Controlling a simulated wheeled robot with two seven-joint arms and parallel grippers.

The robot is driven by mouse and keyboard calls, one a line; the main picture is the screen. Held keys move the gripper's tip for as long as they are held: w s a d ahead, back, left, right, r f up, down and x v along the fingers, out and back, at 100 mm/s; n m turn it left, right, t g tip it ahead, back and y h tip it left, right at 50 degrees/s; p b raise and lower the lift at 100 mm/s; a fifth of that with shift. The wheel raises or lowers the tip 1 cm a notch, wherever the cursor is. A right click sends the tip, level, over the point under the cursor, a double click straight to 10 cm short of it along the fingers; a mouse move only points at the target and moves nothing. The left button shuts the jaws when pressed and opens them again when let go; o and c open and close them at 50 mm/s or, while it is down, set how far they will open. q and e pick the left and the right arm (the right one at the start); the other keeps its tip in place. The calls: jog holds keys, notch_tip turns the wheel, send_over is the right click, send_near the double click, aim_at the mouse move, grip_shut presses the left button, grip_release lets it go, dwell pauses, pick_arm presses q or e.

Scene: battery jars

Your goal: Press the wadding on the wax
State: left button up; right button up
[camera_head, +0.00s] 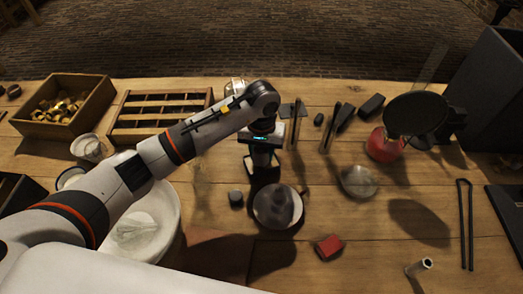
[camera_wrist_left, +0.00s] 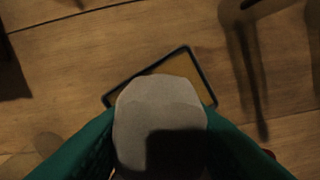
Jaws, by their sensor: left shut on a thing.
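My left gripper (camera_head: 261,157) points down over a small dark-rimmed square (camera_head: 262,179) in the middle of the table. In the left wrist view the gripper's teal fingers (camera_wrist_left: 160,135) are shut on a pale grey, rounded pad (camera_wrist_left: 157,105), which looks like the wadding. Beyond the pad lies the same thin dark rim (camera_wrist_left: 202,78) with a brownish inside. The pad covers much of it, so I cannot tell whether wax fills it or whether the pad touches it. My right gripper is in neither view.
A glass dish (camera_head: 277,206) and a small grey cylinder (camera_head: 236,198) stand just in front of the square. A red block (camera_head: 329,247) lies nearer. A slotted wooden rack (camera_head: 158,116) is at back left, and a red flask (camera_head: 384,147) at right.

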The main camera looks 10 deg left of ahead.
aim_at(261, 148)
pick_arm(q)
jog(key=shift+f, duration=0.3)
jog(key=shift+b, duration=0.45)
dwell(0.7)
jog(key=shift+s+f, duration=0.15)
jog(key=shift+f, duration=0.05)
dwell(0.9)
jog(key=shift+r, duration=0.1)
notch_tip(261, 148, up, 2)
jog(key=shift+r+p, duration=0.1)
jog(key=shift+p, duration=0.25)
jog(key=shift+r+p, duration=0.95)
jog(key=shift+r, duration=1.55)
